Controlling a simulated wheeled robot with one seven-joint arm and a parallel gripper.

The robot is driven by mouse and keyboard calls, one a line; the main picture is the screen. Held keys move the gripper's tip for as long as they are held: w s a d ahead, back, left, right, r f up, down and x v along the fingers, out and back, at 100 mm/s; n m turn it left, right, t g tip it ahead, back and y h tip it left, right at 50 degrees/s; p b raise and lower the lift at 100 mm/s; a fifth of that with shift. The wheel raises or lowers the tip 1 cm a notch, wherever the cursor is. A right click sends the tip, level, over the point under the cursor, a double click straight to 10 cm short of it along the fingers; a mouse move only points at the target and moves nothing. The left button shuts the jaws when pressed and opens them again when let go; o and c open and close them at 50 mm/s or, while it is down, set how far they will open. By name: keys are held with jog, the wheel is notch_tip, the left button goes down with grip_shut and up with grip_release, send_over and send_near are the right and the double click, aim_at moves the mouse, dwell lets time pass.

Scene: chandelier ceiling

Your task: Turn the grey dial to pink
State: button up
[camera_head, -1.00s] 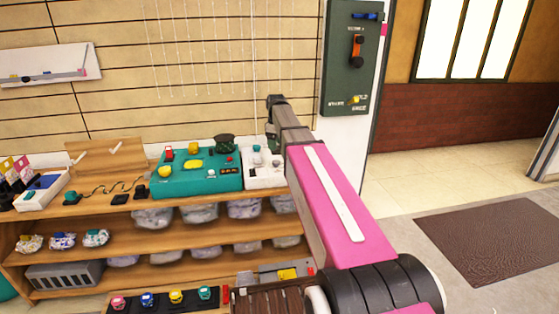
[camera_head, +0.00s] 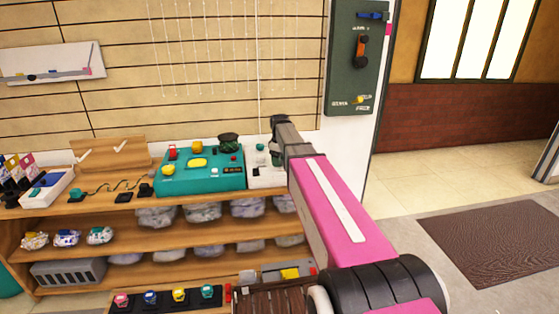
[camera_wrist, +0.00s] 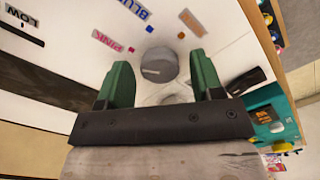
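The grey dial (camera_wrist: 158,65) is a round knob on a white panel (camera_wrist: 70,95) in the wrist view. A pale mark on its face lies toward the left side. A pink label (camera_wrist: 112,40) with a pink square stands up and left of it, a blue label (camera_wrist: 133,8) above, and an orange label (camera_wrist: 192,22) up and right. My gripper (camera_wrist: 163,75) is open, its green fingers to the left and right of the dial; contact cannot be told. In the head view my gripper (camera_head: 276,143) is over the white box (camera_head: 266,178), and the dial cannot be made out.
A teal box (camera_head: 205,178) with buttons stands left of the white box on the wooden shelf (camera_head: 180,228). A dark green panel (camera_head: 355,75) with switches is on the wall at right. Open floor (camera_head: 395,190) lies to the right.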

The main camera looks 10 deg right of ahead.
jog(key=c, duration=0.8)
jog(key=shift+o, duration=0.3)
jog(key=shift+m, duration=0.5)
jog(key=m, duration=0.5)
jog(key=shift+m, duration=0.3)
jog(key=m, duration=0.5)
jog(key=shift+m, duration=0.3)
jog(key=o, duration=0.9)
notch_tip(320, 180, up, 11)
jog(key=shift+f, duration=0.1)
